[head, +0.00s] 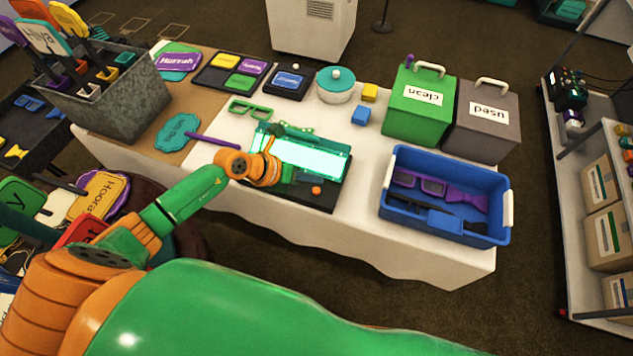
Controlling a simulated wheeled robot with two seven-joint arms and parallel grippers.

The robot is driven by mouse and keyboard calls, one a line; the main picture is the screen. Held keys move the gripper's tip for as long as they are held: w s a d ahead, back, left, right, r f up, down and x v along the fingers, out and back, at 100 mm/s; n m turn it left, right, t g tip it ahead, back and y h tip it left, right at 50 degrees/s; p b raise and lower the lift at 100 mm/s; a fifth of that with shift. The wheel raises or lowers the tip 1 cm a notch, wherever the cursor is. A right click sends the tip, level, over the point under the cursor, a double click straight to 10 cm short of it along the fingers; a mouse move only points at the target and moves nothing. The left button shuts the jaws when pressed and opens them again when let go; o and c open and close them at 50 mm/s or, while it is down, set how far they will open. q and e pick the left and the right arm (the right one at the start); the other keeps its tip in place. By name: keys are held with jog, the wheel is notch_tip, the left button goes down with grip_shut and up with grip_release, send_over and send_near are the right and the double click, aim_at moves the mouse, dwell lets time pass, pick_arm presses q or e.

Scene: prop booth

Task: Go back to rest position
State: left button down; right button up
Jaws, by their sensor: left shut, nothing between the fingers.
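My left arm reaches in from the lower left. Its orange wrist and left gripper (284,172) are over the left side of a glowing teal panel (318,160) on a black base on the white table (350,235). The gripper is small in the picture and seems shut and empty. I cannot tell whether it touches the panel or its base. The wrist and gripper hide part of the panel's left end. My right gripper is not in view.
A blue bin (444,232) with purple props stands at the table's right. Behind it are a green "clean" box (415,120) and a grey "used" box (483,138). A metal planter (125,107) with signs is at left. A purple stick (213,140) lies beside my wrist.

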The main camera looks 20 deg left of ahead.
pick_arm(q)
notch_tip(320, 180, up, 2)
jog(key=shift+r+p, duration=0.15)
jog(key=shift+p, duration=0.5)
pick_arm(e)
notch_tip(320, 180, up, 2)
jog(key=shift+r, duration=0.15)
